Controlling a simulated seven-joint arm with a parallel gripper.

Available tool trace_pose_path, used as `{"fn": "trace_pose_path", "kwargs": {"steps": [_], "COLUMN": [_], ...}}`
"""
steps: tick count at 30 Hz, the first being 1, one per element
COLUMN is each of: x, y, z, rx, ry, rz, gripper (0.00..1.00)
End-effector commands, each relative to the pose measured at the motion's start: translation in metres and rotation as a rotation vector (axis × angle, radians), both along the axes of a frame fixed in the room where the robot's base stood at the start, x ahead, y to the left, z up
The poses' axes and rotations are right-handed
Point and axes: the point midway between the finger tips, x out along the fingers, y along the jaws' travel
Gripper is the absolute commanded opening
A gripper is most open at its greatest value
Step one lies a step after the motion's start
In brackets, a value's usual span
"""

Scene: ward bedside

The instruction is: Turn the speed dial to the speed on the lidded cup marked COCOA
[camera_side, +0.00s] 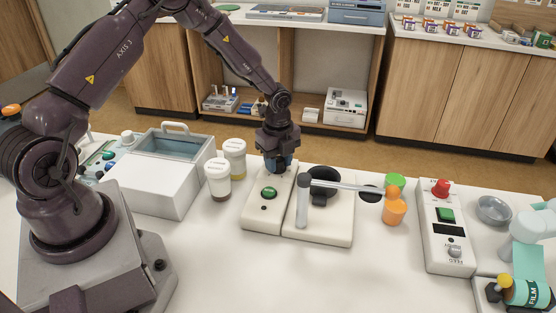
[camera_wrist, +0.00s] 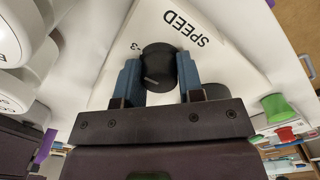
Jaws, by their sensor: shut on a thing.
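My gripper (camera_side: 278,163) points down over the far end of a white panel (camera_side: 258,216) with a green button. In the wrist view its blue fingers (camera_wrist: 159,74) stand on both sides of the black speed dial (camera_wrist: 158,60) and are shut on it. The word SPEED is printed beside the dial, and a 3 mark shows near it; other marks are hidden. A pale line shows on the dial. Two lidded cups, one with brown contents (camera_side: 218,178) and one yellowish (camera_side: 235,158), stand left of the panel. Their lid lettering is too small or cut off to read.
A white bin with a clear-lidded box (camera_side: 180,146) stands left of the cups. Right of the panel is a mixer-like base (camera_side: 325,232) with a grey arm, then orange and green pieces (camera_side: 395,208). A control box with a red knob (camera_side: 444,240) stands further right.

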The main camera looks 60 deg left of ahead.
Motion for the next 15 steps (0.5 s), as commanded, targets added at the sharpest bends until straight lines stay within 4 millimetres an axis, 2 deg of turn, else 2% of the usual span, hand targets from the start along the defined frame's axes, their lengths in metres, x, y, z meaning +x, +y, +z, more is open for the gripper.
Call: {"fn": "trace_pose_path", "kwargs": {"steps": [13, 14, 15], "x": [-0.0003, -0.0003, -0.0002], "y": [0.0005, 0.0005, 0.0005], "z": [0.0011, 0.0011, 0.001], "rx": [0.001, 0.001, 0.001], "ry": [0.002, 0.002, 0.001], "rz": [-0.009, -0.009, -0.009], "gripper": [0.11, 0.37, 0.46]}}
